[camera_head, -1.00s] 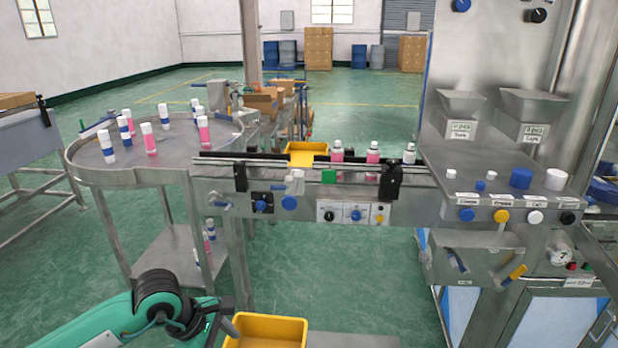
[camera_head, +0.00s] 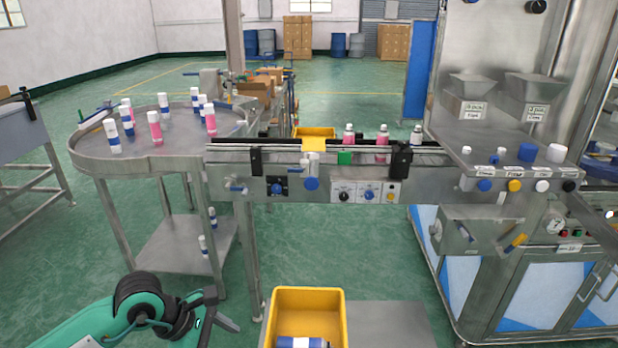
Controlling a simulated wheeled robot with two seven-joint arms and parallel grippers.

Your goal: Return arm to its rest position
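My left arm, green with black joints, comes in at the lower left. Its dark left gripper (camera_head: 222,326) hangs low, left of the yellow bin, apart from it and from the conveyor. Its fingers look spread, with nothing seen between them. My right gripper is not in view. The yellow bin (camera_head: 341,310) stands at the bottom centre. A can with blue and white parts (camera_head: 300,342) lies in it, cut by the picture's edge.
A round steel table (camera_head: 185,143) holds several pink and white-blue cans. A conveyor (camera_head: 225,157) carries a few bottles towards the steel crimping machine (camera_head: 480,150) at right. A grey surface (camera_head: 390,325) lies right of the bin. Green floor is open between.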

